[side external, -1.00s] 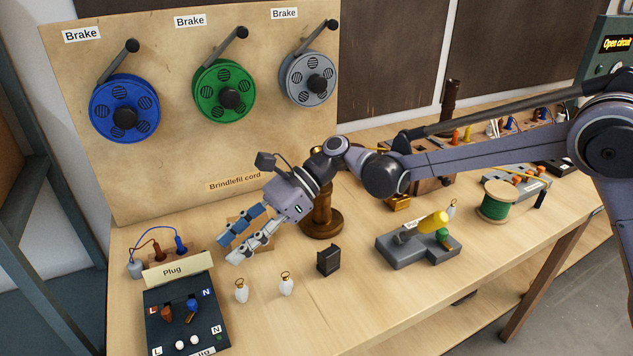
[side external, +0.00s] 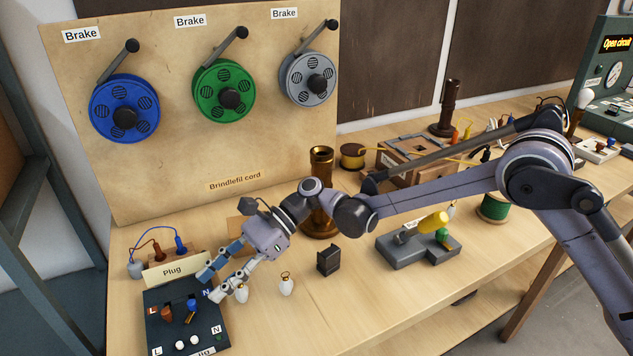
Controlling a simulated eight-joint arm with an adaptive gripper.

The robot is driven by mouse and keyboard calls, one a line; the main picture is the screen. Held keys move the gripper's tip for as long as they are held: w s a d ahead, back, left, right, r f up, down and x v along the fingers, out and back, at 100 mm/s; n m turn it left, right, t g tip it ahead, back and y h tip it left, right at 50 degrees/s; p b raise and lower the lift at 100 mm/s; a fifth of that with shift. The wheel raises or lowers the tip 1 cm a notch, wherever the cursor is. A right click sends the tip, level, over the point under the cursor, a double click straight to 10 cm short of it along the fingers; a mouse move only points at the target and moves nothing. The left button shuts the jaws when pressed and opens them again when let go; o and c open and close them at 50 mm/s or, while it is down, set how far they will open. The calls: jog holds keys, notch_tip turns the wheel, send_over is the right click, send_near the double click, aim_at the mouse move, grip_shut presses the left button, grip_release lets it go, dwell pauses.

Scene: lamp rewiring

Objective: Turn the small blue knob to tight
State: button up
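The dark plug board (side external: 172,335) lies at the front left of the bench. One fingertip partly covers the board's upper right edge.
A brass stand (side external: 321,195) rises behind my wrist.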

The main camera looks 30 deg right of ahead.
aim_at(193, 301)
jog(key=shift+x, duration=2.1)
grip_shut()
